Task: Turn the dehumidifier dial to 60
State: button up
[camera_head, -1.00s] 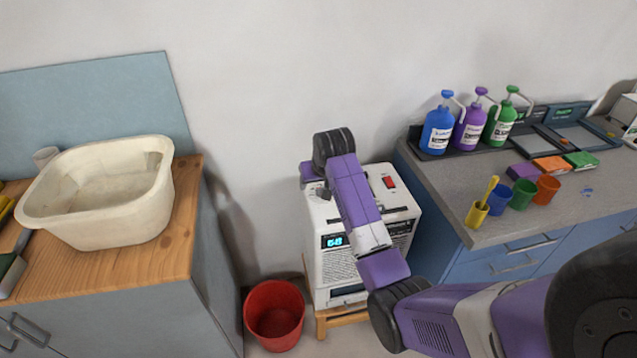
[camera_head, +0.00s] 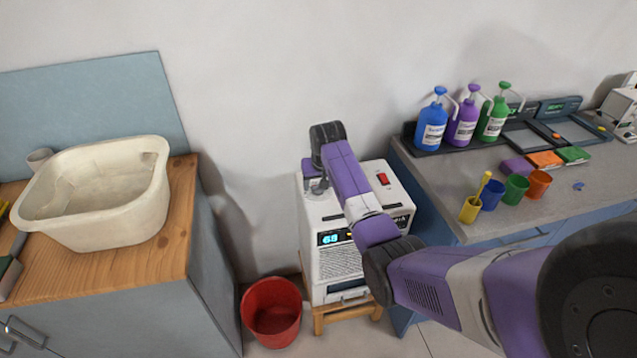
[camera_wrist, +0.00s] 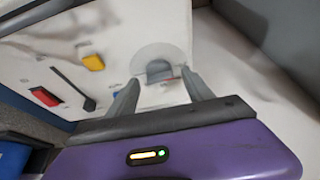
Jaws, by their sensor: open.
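The white dehumidifier (camera_head: 335,262) stands low against the wall in the head view. Its front display (camera_head: 331,239) shows blue digits that look like 68, though the last digit is unclear. My gripper (camera_head: 316,187) points down over the left of its top and partly hides the dial area. In the wrist view, the grey dial (camera_wrist: 160,70) sits on a round grey plate. The two fingers of my gripper (camera_wrist: 161,80) are open, one on each side of the dial. I cannot tell whether either finger touches it.
The dehumidifier's top also carries a red switch (camera_wrist: 44,96), a yellow piece (camera_wrist: 93,62) and a dark lever (camera_wrist: 74,88). A red bucket (camera_head: 271,312) stands on the floor at left. A counter (camera_head: 450,195) with bottles and cups is close at right.

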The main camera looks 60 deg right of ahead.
jog(key=shift+c, duration=0.4)
grip_shut()
jog(key=shift+w+m, duration=0.1)
jog(key=shift+m, duration=0.2)
jog(key=shift+w+a+m+g+p, duration=0.1)
jog(key=shift+m+g+p, duration=0.25)
jog(key=shift+m, duration=0.25)
jog(key=m, duration=0.2)
jog(key=shift+w+m+g+h, duration=0.1)
jog(key=shift+m+g+h, duration=0.2)
jog(key=shift+g+h, duration=0.1)
jog(key=shift+w+m+g+b, duration=0.1)
jog(key=shift+m+g+b, duration=0.65)
jog(key=shift+m, duration=1.35)
